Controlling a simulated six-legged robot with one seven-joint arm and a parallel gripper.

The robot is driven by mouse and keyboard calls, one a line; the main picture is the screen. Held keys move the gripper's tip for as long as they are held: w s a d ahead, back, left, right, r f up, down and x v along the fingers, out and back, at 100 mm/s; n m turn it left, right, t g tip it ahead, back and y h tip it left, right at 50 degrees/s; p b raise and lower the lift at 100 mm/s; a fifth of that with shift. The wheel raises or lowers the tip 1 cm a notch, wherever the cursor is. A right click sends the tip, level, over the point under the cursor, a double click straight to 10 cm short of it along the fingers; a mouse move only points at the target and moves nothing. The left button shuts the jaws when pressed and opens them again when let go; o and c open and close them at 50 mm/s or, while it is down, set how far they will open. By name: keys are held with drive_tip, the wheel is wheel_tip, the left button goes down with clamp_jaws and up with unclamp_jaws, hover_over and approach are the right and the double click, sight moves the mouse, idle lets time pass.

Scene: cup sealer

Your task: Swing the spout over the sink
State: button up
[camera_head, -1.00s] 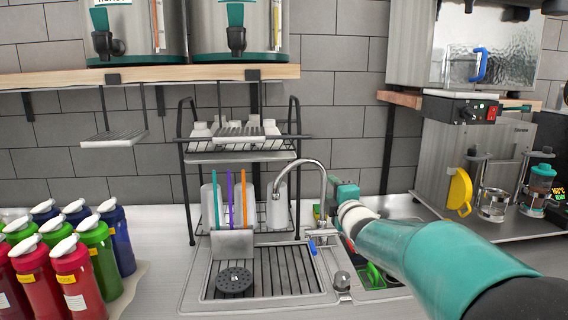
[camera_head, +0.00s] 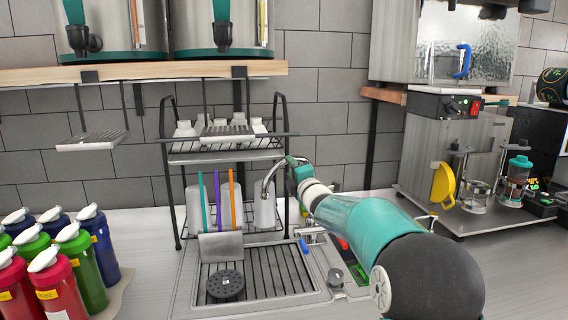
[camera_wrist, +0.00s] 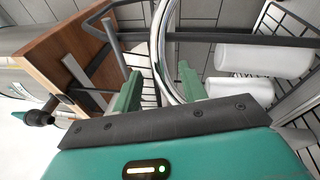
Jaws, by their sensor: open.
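The spout (camera_head: 267,176) is a thin silver curved tube rising from the faucet behind the sink, its tip to the left in front of the dish rack. My gripper (camera_head: 290,172) is at the right side of the spout's curve, and its body hides part of the tube. In the wrist view, the spout (camera_wrist: 164,45) runs between the two green fingers of my gripper (camera_wrist: 160,88), which are apart. I cannot tell whether either finger touches it. The sink (camera_head: 183,290) has a slatted drain area on the left and a basin (camera_head: 352,262) on the right, partly hidden by my arm.
A black dish rack (camera_head: 173,190) with white cups stands close behind the spout. A blue-tipped faucet handle (camera_head: 304,246) is below my gripper. Colored bottles (camera_head: 70,260) stand at left, a machine with a yellow handle (camera_head: 443,186) at right. A wooden shelf (camera_head: 170,70) is above.

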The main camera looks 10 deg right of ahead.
sight(286, 163)
drive_tip(key=shift+x, duration=2.6)
clamp_jaws()
